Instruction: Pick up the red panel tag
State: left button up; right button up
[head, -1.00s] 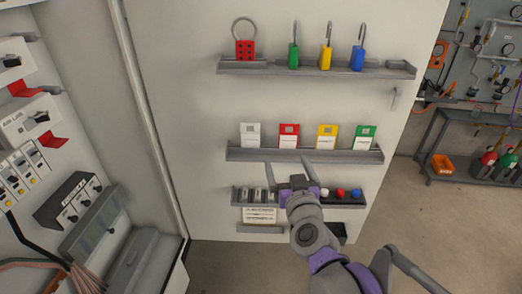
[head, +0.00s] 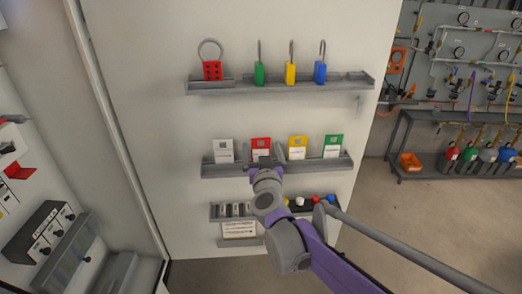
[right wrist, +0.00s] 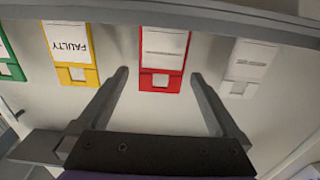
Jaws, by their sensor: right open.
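The red panel tag (head: 261,144) stands upright on the middle shelf (head: 310,166), between a white tag (head: 224,150) and a yellow tag (head: 297,146). In the head view my right gripper (head: 263,150) is in front of it and hides its lower part. In the right wrist view the red tag (right wrist: 163,60) appears upside down, between and beyond the two open fingers of the right gripper (right wrist: 158,80). The fingers are apart from the tag, one on each side, and hold nothing. My left gripper is in neither view.
A green tag (head: 333,145) is at the right end of the shelf. Above, a shelf holds a red hasp (head: 212,70) and green, yellow and blue padlocks (head: 320,71). Below, a rack (head: 325,211) holds small items. The wall between the shelves is mostly clear.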

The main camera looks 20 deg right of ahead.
jog(key=w, duration=0.2)
jog(key=shift+w+d, duration=0.15)
jog(key=shift+w, duration=0.15)
jog(key=shift+s, duration=0.1)
jog(key=shift+s, duration=0.1)
jog(key=c, duration=1.3)
